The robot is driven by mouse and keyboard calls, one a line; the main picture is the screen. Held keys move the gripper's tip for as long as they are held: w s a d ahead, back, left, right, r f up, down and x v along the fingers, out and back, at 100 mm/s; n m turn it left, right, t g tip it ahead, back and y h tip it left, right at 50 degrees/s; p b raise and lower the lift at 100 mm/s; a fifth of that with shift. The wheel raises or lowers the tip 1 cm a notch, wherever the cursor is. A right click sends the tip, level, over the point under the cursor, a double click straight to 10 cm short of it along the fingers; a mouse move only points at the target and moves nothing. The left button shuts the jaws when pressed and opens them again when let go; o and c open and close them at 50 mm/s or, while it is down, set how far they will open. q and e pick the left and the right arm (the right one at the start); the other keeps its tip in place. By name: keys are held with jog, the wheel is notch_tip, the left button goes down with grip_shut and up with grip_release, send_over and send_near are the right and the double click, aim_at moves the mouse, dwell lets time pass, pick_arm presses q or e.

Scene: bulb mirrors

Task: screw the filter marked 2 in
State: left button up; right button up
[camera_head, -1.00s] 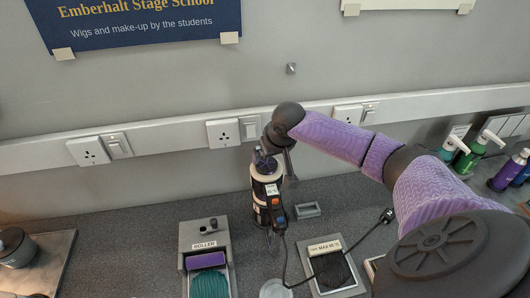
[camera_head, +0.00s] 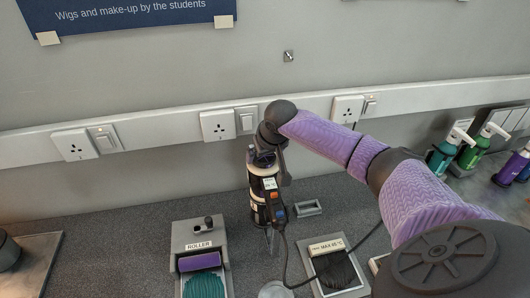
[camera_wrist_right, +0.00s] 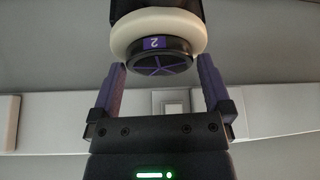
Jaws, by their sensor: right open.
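The filter marked 2 (camera_wrist_right: 152,52) is a dark round cap with a purple label and purple spokes on its face. It sits at the end of a black body with a cream ring (camera_wrist_right: 155,28). In the head view this body is an upright hair dryer (camera_head: 257,206) with orange and blue switches. My right gripper (camera_wrist_right: 162,76) is open, its two purple fingers on either side of the filter's lower edge, with a gap visible at each side. In the head view the right gripper (camera_head: 263,158) is at the dryer's top, where the filter is mostly hidden. My left gripper is out of view.
A box labelled ROLLER (camera_head: 200,233) stands left of the dryer. A tray marked MAX 65 °C (camera_head: 326,247) is at its right, with a black cord nearby. Wall sockets (camera_head: 217,126) run behind. Pump bottles (camera_head: 476,148) stand at the right.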

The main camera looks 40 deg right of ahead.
jog(key=c, duration=0.9)
jog(key=shift+c, duration=0.5)
pick_arm(q)
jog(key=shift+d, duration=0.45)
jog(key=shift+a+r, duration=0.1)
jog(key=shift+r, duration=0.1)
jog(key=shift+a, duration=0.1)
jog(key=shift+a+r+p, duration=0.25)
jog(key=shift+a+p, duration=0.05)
jog(key=shift+p, duration=0.15)
pick_arm(e)
jog(key=shift+f, duration=0.1)
